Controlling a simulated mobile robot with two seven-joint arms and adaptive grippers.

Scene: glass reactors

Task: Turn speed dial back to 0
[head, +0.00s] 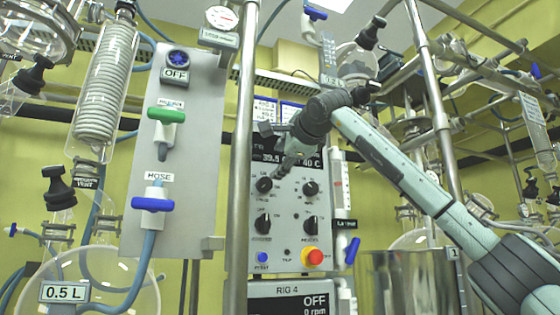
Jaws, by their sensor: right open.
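A grey control panel (290,240) stands in the middle of the head view, behind a steel post. It has four-way dials in two rows: upper left dial (264,185), upper right dial (310,188), lower left dial (263,224) and lower right dial (311,225). Their small labels are too blurred to tell which is the speed dial. My right gripper (276,148) is open in front of the panel's display, just above the upper left dial. It partly hides the display, and I cannot tell if it touches anything. My left gripper is out of view.
A red and yellow button (312,257) and a blue button (262,257) sit low on the panel. The steel post (239,180) stands close on the left. Glassware and pipes crowd both sides.

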